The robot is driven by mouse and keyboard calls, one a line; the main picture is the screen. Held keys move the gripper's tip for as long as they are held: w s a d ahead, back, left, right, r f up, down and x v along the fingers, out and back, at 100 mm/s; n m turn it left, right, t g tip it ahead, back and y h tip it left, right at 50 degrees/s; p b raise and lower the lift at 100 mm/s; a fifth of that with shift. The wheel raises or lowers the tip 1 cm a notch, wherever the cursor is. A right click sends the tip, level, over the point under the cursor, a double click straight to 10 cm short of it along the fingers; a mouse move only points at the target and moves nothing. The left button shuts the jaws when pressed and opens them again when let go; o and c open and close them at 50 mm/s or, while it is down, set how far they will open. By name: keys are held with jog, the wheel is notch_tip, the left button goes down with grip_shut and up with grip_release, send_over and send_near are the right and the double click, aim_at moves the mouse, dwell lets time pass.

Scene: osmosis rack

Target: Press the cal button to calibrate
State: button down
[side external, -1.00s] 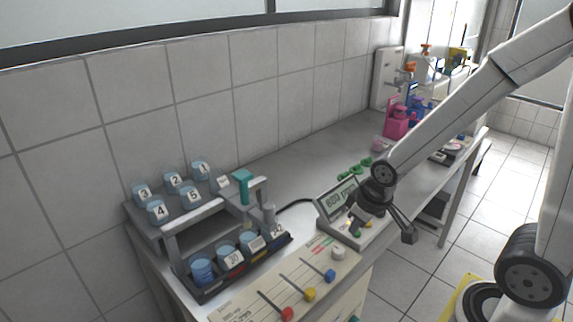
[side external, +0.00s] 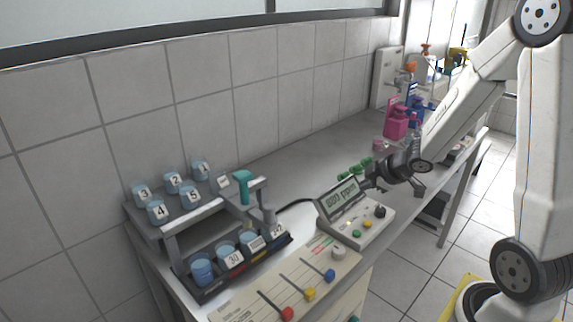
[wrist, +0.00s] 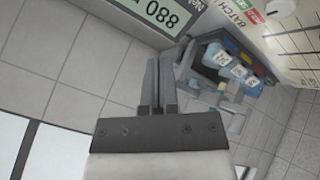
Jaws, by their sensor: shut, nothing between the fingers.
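The meter (side external: 352,212) is a pale sloped console with a lit display (side external: 342,197). On its front panel are a green button (side external: 356,237), a yellow button (side external: 368,224) and a black knob (side external: 380,211). I cannot read which button is marked cal. My gripper (wrist: 160,62) is shut and empty in the wrist view, its fingers side by side. In the side view it is at the meter's back right, near the display's upper edge and apart from the buttons. The wrist view shows part of the display (wrist: 150,14), but not the buttons.
A slider panel (side external: 300,275) with red, yellow and blue knobs lies in front left of the meter. A rack (side external: 165,240) with numbered blue cups stands further left. Green items (side external: 352,170) and pink bottles (side external: 396,125) stand behind.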

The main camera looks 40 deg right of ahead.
aim_at(371, 223)
jog(key=shift+s+d+f+n+t+y, duration=0.15)
jog(key=shift+s+d+f+n+y, duration=0.1)
jog(key=shift+s+d+n+y, duration=0.5)
jog(key=shift+s+d+f+n+t+y, duration=0.2)
jog(key=shift+d+n+y, duration=0.35)
jog(key=shift+n, duration=0.4)
jog(key=shift+f, duration=0.2)
jog(key=shift+f, duration=4.2)
jog(key=shift+f, duration=0.9)
jog(key=shift+r, duration=0.9)
jog(key=shift+r, duration=0.15)
